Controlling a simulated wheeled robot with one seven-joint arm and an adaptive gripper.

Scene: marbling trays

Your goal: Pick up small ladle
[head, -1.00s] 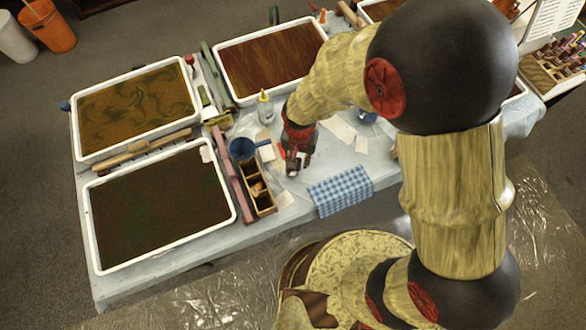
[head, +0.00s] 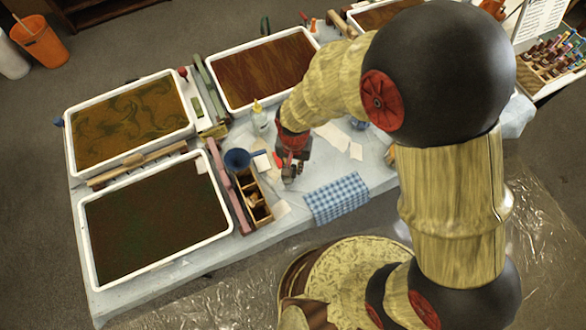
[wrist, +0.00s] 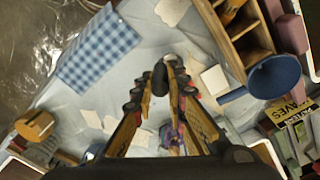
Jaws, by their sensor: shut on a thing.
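My gripper (head: 290,172) is over the table between the wooden box and the checked cloth, pointing down. In the wrist view my gripper (wrist: 166,82) has its fingers closed in around a small dark, rounded piece (wrist: 158,78), which I take to be the small ladle. Only a dark end and a greyish tip show between the fingertips. The rest of it is hidden by the fingers, and I cannot tell whether it touches the table.
The blue funnel-shaped vessel (head: 237,158) and the wooden compartment box (head: 262,212) stand close left of my gripper. The blue checked cloth (head: 336,198) lies to the right. White-rimmed trays (head: 88,240) fill the left. Paper scraps lie around.

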